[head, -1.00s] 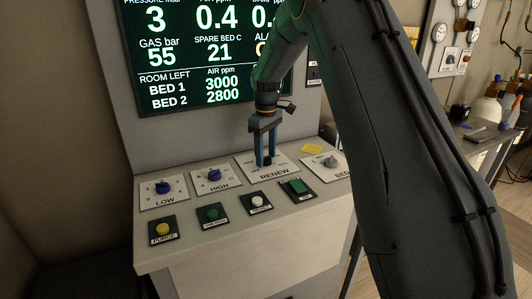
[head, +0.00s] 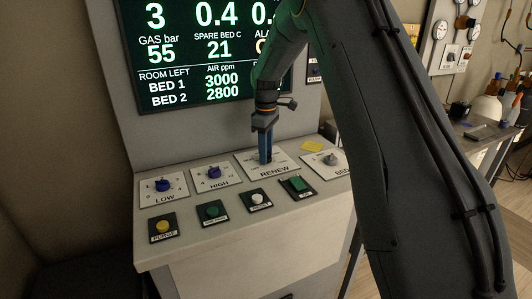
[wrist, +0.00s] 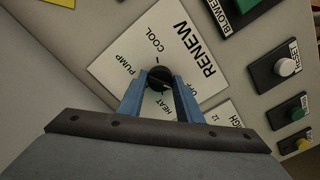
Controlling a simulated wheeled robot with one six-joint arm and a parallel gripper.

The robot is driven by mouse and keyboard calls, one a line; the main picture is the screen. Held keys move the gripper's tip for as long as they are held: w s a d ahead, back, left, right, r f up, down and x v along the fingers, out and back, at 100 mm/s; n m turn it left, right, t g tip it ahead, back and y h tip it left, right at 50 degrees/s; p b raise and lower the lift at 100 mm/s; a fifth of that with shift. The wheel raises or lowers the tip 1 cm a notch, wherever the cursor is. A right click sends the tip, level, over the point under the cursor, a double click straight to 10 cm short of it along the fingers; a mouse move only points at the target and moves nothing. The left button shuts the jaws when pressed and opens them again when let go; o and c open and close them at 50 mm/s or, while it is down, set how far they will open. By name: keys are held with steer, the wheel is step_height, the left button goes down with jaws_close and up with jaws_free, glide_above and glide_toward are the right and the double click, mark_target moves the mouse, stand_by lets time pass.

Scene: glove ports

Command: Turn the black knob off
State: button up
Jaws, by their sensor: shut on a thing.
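The black knob (wrist: 158,76) sits on the white RENEW plate (wrist: 125,55), marked COOL, PUMP, HEAT and OFF. In the wrist view my gripper (wrist: 160,84) has one blue finger on each side of the knob and is shut on it. A small pale line shows on the knob's lower side, toward the HEAT and OFF labels. I cannot tell exactly which mark it points at. In the head view my gripper (head: 265,158) reaches down onto the RENEW plate (head: 284,174), its fingers nearly in line and hiding most of the knob.
Blue LOW (head: 162,185) and HIGH (head: 213,172) knobs lie to the left, and a grey BED knob (head: 331,160) to the right. Yellow (head: 162,226), green (head: 212,211) and white (head: 257,198) buttons and a green switch (head: 297,184) line the front. A lit display (head: 205,50) stands behind.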

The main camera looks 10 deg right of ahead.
stand_by(0.3)
steer(key=o, duration=1)
steer(key=shift+r+b, duration=1.1)
steer(key=shift+r, duration=2.85)
